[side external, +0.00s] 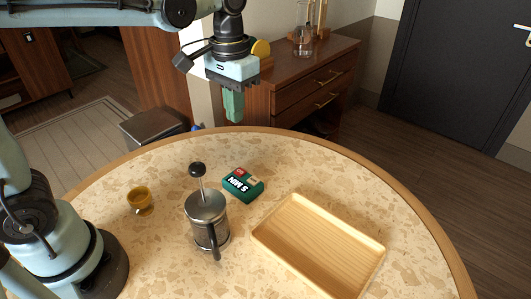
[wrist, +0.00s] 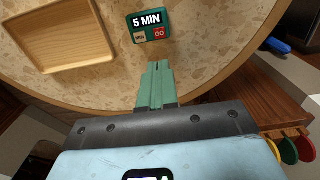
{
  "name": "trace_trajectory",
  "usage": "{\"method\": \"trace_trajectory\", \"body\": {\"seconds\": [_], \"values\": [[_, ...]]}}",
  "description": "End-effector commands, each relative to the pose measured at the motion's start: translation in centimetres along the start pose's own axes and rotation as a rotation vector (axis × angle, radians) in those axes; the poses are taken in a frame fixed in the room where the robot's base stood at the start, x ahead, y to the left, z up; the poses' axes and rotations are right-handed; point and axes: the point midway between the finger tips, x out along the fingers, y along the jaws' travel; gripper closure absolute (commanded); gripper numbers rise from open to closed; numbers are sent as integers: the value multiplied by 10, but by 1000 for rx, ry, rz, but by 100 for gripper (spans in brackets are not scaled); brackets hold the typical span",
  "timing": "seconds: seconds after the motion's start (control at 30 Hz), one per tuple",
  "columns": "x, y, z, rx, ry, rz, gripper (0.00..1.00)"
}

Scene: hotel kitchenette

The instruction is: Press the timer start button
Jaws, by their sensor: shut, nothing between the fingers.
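The timer (side external: 242,185) is a small dark green block lying on the round table, between the French press and the wooden tray. In the wrist view the timer (wrist: 147,25) shows a "5 MIN" display, with a red GO button (wrist: 159,32) and a beige MIN button (wrist: 140,37) below it. My gripper (side external: 233,106) has green fingers, shut and empty. It hangs above the table's far edge, beyond the timer and well above it. In the wrist view my gripper (wrist: 157,68) points toward the timer, apart from it.
A French press (side external: 207,220) with a raised plunger stands left of the timer. An amber cup (side external: 140,200) is further left. An empty wooden tray (side external: 318,245) lies to the right; it also shows in the wrist view (wrist: 62,66). A wooden cabinet (side external: 310,85) stands behind the table.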

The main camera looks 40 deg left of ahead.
Motion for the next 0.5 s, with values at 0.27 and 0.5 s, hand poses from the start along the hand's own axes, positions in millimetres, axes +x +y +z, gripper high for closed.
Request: {"method": "trace_trajectory", "body": {"seconds": [0.27, 0.5], "values": [[1, 0, 0, 0, 1, 0, 100], [20, 0, 0, 0, 2, 0, 100]]}}
